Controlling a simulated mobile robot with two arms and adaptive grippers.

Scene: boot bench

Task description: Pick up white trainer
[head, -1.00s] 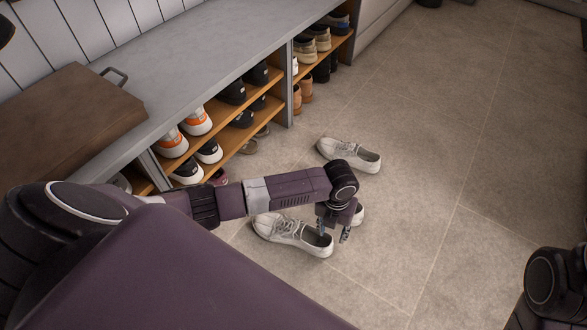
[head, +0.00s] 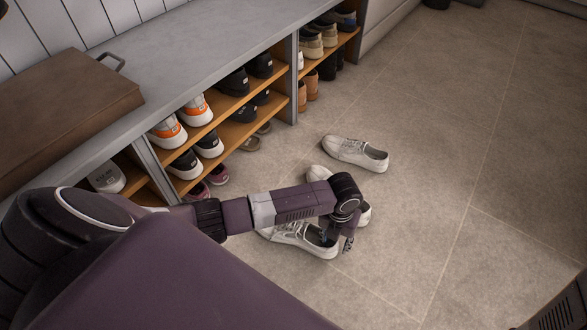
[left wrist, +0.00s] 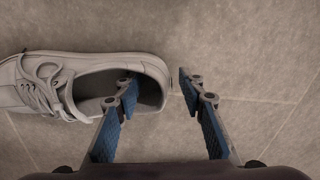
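A white lace-up trainer (head: 293,238) lies on the floor below my left gripper, partly hidden by my arm. My left gripper (head: 338,242) is at its heel end. In the left wrist view the trainer (left wrist: 45,85) lies at the left with its heel toward the gripper. The gripper (left wrist: 157,82) is open. Its left finger overlaps the shoe opening and its right finger is past the heel, with the heel rim between them. I cannot tell whether they touch. Another white shoe (head: 318,173) is partly hidden behind my arm. A further white shoe (head: 355,153) lies beyond. My right gripper is out of view.
A grey bench (head: 200,60) with wooden shelves of several shoes runs along the left. A brown board or case (head: 60,115) with a handle lies on top. The tiled floor (head: 470,170) to the right is clear.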

